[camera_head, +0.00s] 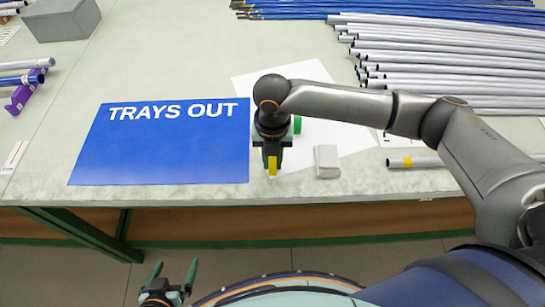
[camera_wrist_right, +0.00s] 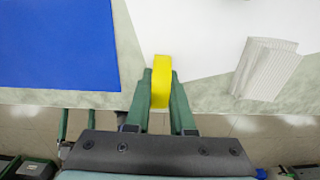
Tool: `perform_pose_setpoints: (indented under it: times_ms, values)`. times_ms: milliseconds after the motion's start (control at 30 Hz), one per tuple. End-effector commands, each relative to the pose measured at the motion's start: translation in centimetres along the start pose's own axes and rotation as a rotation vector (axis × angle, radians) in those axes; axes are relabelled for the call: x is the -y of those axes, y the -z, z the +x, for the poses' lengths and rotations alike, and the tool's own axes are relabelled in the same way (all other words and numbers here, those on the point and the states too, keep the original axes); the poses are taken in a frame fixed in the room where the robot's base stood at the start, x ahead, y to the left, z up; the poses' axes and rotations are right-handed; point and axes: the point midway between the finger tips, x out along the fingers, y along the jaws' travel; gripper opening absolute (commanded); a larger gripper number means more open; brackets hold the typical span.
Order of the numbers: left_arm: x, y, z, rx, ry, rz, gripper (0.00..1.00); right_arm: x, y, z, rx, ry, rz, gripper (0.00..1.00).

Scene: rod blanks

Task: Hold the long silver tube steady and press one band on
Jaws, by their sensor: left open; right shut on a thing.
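My right gripper (camera_head: 271,158) is shut on a yellow band (camera_head: 272,168) near the table's front edge. In the right wrist view the yellow band (camera_wrist_right: 161,82) stands between the two green fingers (camera_wrist_right: 161,92). My left gripper (camera_head: 174,271) is open and empty, low in front of the table edge. A silver tube (camera_head: 432,161) lies at the right of the table front, with a yellow ring near its left end. Its right part is hidden behind my right arm. The band is apart from this tube.
A pale ribbed block (camera_head: 326,160) sits right of the right gripper. A green round piece (camera_head: 297,125) stands behind it on white paper (camera_head: 345,135). A blue "TRAYS OUT" mat (camera_head: 165,155) is at left. Silver tubes (camera_head: 440,60) and blue rods (camera_head: 400,8) lie at back right.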

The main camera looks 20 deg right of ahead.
Motion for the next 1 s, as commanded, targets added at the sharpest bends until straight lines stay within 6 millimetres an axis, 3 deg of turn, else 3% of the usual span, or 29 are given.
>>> perform_pose_setpoints:
  times_ms: [33, 267, 567, 767, 800, 1000]
  values:
    - [0.0, 0.0, 0.0, 0.001, 0.001, 0.0, 1.0, 0.0, 0.0, 0.0, 0.0, 0.0, 0.0, 0.25]
    - [0.1, -0.1, 0.0, 0.003, 0.001, 0.0, 1.0, 0.0, 0.0, 0.0, 0.0, 0.0, 0.0, 0.51]
    - [0.1, -0.3, 0.2, 0.004, 0.002, 0.0, 1.0, 0.0, 0.0, 0.1, 0.0, 0.0, 0.0, 0.52]
    - [0.1, -1.9, 1.5, 0.014, -0.001, -0.001, 1.0, 0.0, 0.0, 0.5, 0.002, -0.002, -0.001, 0.52]
    - [-0.1, -1.3, 0.9, 0.018, -0.003, 0.0, 1.0, -0.1, -0.1, -1.3, 0.004, -0.004, -0.001, 0.52]
    - [-0.1, -0.6, 0.6, 0.007, -0.003, 0.0, 1.0, -0.5, 0.1, -6.3, 0.003, -0.003, -0.001, 0.52]
